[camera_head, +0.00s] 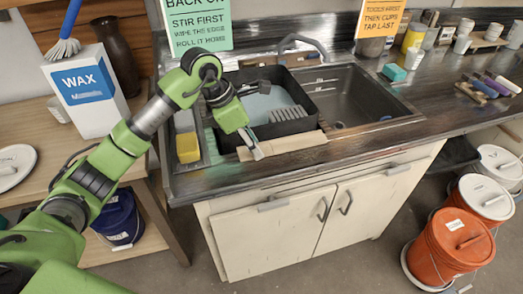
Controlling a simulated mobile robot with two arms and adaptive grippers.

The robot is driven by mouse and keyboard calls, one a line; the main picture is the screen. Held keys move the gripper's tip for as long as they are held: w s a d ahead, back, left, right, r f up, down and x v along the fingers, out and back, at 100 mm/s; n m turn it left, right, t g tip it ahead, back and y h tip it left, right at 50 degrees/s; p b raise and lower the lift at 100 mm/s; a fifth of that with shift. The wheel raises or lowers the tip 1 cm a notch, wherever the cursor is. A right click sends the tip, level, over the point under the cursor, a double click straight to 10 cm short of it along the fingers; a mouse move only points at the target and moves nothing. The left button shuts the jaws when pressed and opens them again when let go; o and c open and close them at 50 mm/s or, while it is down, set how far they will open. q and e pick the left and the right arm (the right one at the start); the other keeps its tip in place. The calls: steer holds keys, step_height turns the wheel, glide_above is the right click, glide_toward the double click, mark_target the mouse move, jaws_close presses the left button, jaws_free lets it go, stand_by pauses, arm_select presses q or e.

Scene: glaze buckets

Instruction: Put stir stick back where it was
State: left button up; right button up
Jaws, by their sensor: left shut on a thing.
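A flat, pale wooden piece (297,143), which I take for the stir stick, lies across the front rim of the sink, below the dark wash bin (312,117). My left gripper (257,153) points down at the left part of this wooden piece and is shut on it. The fingers hide part of the wood, and whether it is lifted off the rim is hard to tell. My right gripper is not in view.
A yellow sponge (188,148) sits left of the bin. The right sink basin (345,92) is mostly clear. A WAX box (90,92) stands on the left shelf. A blue bucket (118,217) is under it. Orange buckets (450,245) stand on the floor at right.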

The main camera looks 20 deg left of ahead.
mark_target(261, 165)
arm_select(q)
steer(key=shift+w+d+f, duration=0.3)
steer(key=shift+w+f, duration=0.05)
steer(key=shift+f, duration=0.2)
steer(key=shift+w+d+f, duration=0.3)
steer(key=shift+f, duration=0.2)
steer(key=x, duration=0.1)
steer(key=p+x, duration=0.2)
steer(key=shift+s+a+f, duration=0.15)
steer(key=shift+a, duration=0.1)
steer(key=shift+f, duration=0.25)
steer(key=shift+a, duration=0.1)
steer(key=shift+f, duration=0.1)
steer(key=shift+f, duration=0.15)
steer(key=o, duration=1.4)
steer(key=shift+c, duration=0.2)
